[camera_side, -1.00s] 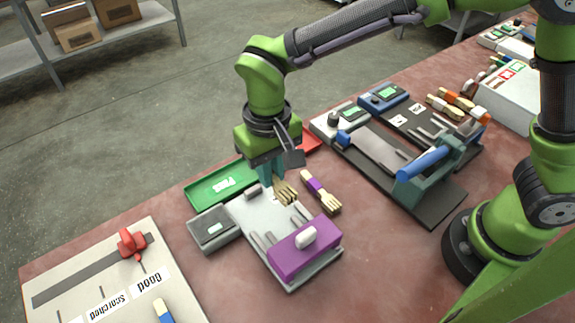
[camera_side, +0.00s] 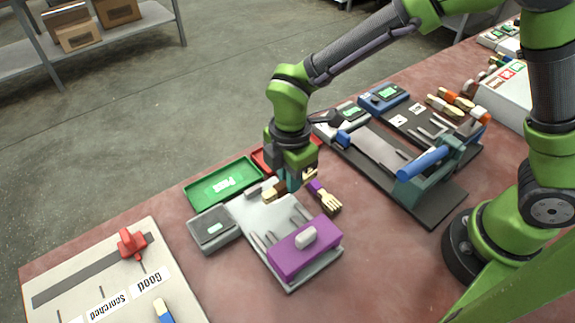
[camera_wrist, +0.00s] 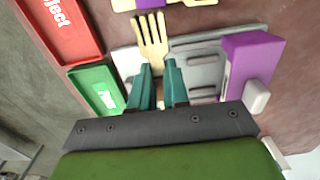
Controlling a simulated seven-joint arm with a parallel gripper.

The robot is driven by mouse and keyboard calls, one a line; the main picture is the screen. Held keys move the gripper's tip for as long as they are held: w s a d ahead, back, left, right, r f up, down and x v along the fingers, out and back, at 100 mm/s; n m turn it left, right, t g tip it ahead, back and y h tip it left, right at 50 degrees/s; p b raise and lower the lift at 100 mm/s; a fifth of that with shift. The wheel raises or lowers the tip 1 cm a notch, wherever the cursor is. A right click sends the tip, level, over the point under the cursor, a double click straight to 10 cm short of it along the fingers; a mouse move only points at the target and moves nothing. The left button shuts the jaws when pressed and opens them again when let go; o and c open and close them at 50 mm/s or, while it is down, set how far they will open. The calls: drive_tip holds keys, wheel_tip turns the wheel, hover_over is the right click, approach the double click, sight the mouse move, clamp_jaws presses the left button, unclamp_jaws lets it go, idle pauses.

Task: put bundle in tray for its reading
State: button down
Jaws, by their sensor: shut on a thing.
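My gripper (camera_side: 291,182) is shut on a pale wooden fork bundle (camera_side: 270,192) and holds it around the far right end of the grey press plate (camera_side: 262,219). The green tray marked Pass (camera_side: 196,200) lies to the left of my gripper. The red tray (camera_side: 262,160) is behind it, partly hidden; in the wrist view it reads as Reject (camera_wrist: 68,42). I cannot tell whether the bundle touches the plate.
A second bundle with a purple band (camera_side: 323,197) lies on the table just right of my gripper. A purple block (camera_side: 303,250) with a white knob sits on the plate. A grey display box (camera_side: 213,230) stands left. A blue-handled press (camera_side: 425,163) stands right. A red-pointer board (camera_side: 90,285) lies front left.

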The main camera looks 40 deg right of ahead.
hover_over(224, 185)
drive_tip(key=shift+s+d+f, duration=0.1)
drive_tip(key=shift+s+f, duration=0.05)
drive_tip(key=shift+f, duration=2.35)
drive_tip(key=shift+f, duration=0.15)
drive_tip(key=c, duration=1.1)
unclamp_jaws()
